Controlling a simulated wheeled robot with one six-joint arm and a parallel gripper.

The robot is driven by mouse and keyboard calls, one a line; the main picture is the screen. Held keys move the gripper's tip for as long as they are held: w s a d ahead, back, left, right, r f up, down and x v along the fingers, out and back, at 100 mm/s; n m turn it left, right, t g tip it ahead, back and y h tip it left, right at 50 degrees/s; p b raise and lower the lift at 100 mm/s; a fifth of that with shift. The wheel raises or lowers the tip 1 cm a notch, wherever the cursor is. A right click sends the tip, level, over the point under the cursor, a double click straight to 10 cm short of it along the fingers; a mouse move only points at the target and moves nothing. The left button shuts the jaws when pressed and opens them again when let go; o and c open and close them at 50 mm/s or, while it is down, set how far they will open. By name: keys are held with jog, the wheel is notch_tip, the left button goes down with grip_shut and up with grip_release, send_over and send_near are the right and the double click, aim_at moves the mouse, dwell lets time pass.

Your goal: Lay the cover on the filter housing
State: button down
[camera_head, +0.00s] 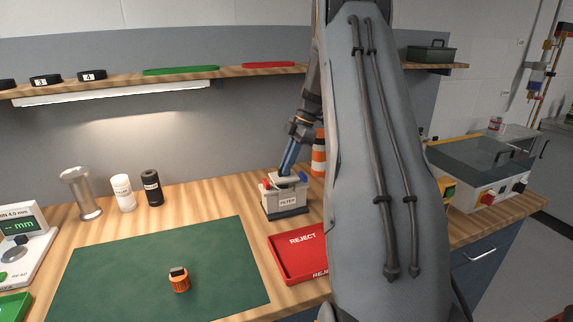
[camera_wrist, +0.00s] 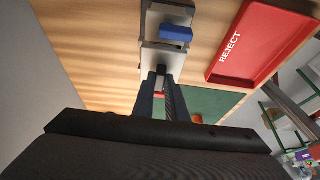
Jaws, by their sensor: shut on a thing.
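The filter housing (camera_head: 286,201) is a grey box with a FILTER label and a dark base, standing on the wooden bench. It has a red part (camera_head: 266,184) at its left and a blue part (camera_head: 303,178) at its right; the blue part also shows in the wrist view (camera_wrist: 176,33). My gripper (camera_head: 287,174) points down at the housing's top. In the wrist view my gripper (camera_wrist: 163,75) is shut on the light grey cover (camera_wrist: 156,57), at a small dark grip. The cover is over the housing; I cannot tell whether it rests flat or hovers slightly.
A red REJECT tray (camera_head: 296,254) lies in front right of the housing, close by. A green mat (camera_head: 150,275) carries an orange knurled part (camera_head: 179,281). An orange-and-white container (camera_head: 319,155) stands close behind. My arm hides the bench's right part.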

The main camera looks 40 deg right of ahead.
jog(key=shift+f+b, duration=0.55)
jog(key=shift+f, duration=0.7)
jog(key=c, duration=1.7)
grip_release()
jog(key=shift+b+v, duration=1.3)
jog(key=shift+v, duration=2.65)
